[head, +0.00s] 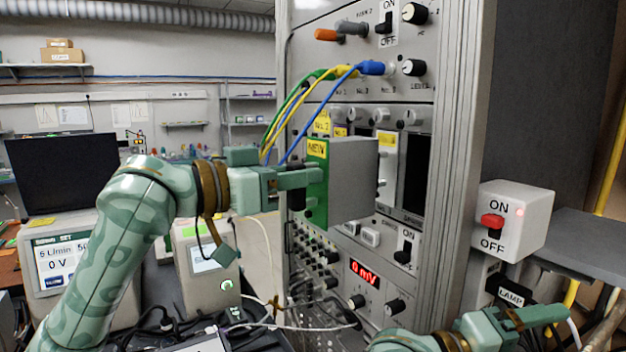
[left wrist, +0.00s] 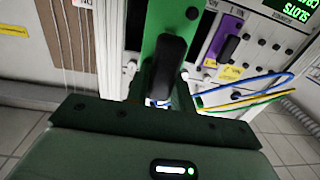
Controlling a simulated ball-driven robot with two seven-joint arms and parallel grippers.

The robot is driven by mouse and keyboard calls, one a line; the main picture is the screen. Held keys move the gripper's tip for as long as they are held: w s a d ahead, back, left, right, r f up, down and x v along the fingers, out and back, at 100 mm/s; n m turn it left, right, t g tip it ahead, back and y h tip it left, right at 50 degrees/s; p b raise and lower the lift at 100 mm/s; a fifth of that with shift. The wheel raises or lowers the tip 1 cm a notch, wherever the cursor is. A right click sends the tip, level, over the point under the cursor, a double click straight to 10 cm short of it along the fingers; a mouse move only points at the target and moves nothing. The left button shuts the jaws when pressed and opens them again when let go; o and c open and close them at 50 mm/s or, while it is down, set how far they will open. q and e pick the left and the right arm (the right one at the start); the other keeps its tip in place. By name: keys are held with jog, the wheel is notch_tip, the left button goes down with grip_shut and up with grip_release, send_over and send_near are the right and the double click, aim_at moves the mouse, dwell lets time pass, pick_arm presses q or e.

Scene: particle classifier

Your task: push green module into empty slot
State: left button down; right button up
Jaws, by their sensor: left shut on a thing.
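The green module (head: 317,190) has a green front with a yellow "NEW" label and a grey box body. In the head view it is held in front of the rack, its body pointing right towards a dark tall opening (head: 416,172), which looks like the empty slot. My left gripper (head: 294,184) is shut on the module's black handle. The left wrist view shows the green front (left wrist: 160,25) and the black handle (left wrist: 166,65) between the fingers. Part of the opening's surroundings is hidden behind the module. My right gripper (head: 545,315) is low at the right, empty-looking; its jaw state is unclear.
The grey rack (head: 460,150) carries switches, knobs and a red "0 mV" display (head: 365,273). Green, yellow and blue cables (head: 322,88) loop just above and behind the module. A white ON/OFF box (head: 512,215) stands right of the rack. A purple module (left wrist: 228,35) shows in the wrist view.

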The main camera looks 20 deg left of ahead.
pick_arm(q)
jog(key=w+a, duration=0.6)
jog(key=a, duration=0.1)
jog(key=shift+a+m+g+h, duration=0.15)
jog(key=shift+m+g+h, duration=0.15)
jog(key=shift+h, duration=0.1)
jog(key=shift+w+r, duration=0.1)
jog(key=shift+x, duration=2.85)
jog(key=x, duration=1)
jog(key=shift+d, duration=0.25)
dwell(2.4)
jog(key=c, duration=1.1)
grip_release()
jog(key=shift+w, duration=0.2)
jog(key=shift+c, duration=0.2)
jog(key=shift+d, duration=0.1)
